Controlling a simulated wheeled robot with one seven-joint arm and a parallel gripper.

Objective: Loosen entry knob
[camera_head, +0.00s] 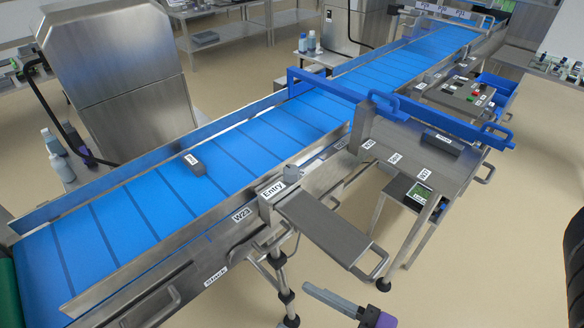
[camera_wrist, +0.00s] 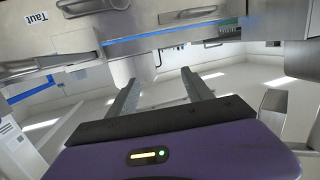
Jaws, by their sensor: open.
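The entry knob (camera_head: 292,173) is a small grey knob beside the white "Entry" label (camera_head: 273,190), on the near side rail of the blue conveyor. My gripper (camera_head: 308,289) is low at the bottom of the head view, below and apart from the knob. In the wrist view my gripper (camera_wrist: 159,77) has its two grey fingers spread, with nothing held between them. A grey metal cylinder stands beyond the fingers there; I cannot tell what part it is. The entry knob cannot be made out for sure in the wrist view.
A flat steel plate (camera_head: 325,230) juts out from the rail near the knob. The blue conveyor belt (camera_head: 130,215) carries a small grey block (camera_head: 196,164). A blue guard bar (camera_head: 430,118) crosses at right. A "Taut" label (camera_wrist: 42,18) shows on metal.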

